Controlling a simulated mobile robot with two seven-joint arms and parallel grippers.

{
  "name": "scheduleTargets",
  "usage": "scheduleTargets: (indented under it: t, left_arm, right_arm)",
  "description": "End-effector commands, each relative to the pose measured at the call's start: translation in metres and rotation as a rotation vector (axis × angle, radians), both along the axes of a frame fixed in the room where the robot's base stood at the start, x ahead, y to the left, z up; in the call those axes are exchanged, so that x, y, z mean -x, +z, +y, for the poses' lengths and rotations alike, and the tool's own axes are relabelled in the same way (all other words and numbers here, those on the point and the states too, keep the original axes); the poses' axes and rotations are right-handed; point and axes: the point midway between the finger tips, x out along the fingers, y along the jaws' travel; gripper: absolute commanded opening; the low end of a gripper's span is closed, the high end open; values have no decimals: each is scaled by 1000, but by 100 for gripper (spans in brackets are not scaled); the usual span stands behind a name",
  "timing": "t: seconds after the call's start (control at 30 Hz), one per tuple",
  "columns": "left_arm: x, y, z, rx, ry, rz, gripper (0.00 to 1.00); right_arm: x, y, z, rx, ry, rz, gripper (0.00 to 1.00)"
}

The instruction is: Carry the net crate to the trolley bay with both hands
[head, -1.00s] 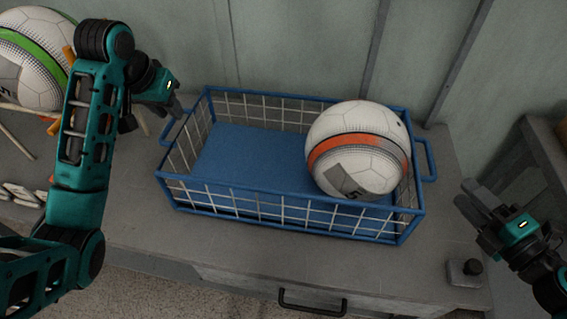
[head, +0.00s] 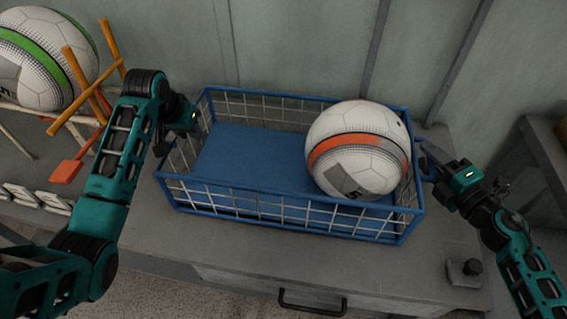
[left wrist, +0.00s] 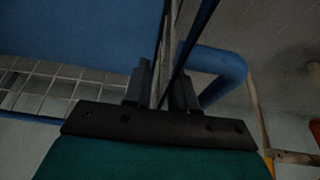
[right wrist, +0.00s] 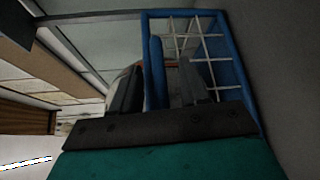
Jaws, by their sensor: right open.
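The net crate (head: 291,220) is a blue-framed wire basket with a blue floor, standing level on the grey counter. A white ball with an orange band (head: 357,150) rests in its right part. My left gripper (head: 186,117) is at the crate's left end. In the left wrist view its fingers (left wrist: 163,88) stand close together on either side of the end wall, beside the blue left handle (left wrist: 228,72); I cannot tell whether they grip. My right gripper (head: 432,158) is open at the right end. In the right wrist view its fingers (right wrist: 160,88) straddle the blue right handle (right wrist: 156,75).
A second ball with a green band (head: 42,60) sits on a rack at the far left, near orange sticks (head: 84,85) and white pieces (head: 38,197). A drawer handle (head: 312,305) is below.

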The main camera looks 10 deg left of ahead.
Motion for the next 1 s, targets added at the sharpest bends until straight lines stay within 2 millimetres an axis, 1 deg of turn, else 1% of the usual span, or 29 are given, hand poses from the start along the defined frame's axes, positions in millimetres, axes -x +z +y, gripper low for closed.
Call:
scheduleTargets:
  t: [0.1, 0.37, 0.5, 0.57, 1.0]
  left_arm:
    - [0, 0, 0, 0, 0, 0, 25]
    - [0, 0, 0, 0, 0, 0, 0]
    - [0, 1, 0, 0, 0, 0, 0]
    - [0, 1, 0, 0, 0, 0, 0]
    - [0, 1, 0, 0, 0, 0, 0]
  right_arm:
    - [0, 0, 0, 0, 0, 0, 44]
    - [0, 0, 0, 0, 0, 0, 19]
    - [0, 0, 0, 1, 0, -1, 5]
    - [0, 0, 0, 1, 0, -1, 0]
    - [1, 0, 0, 1, 1, 0, 0]
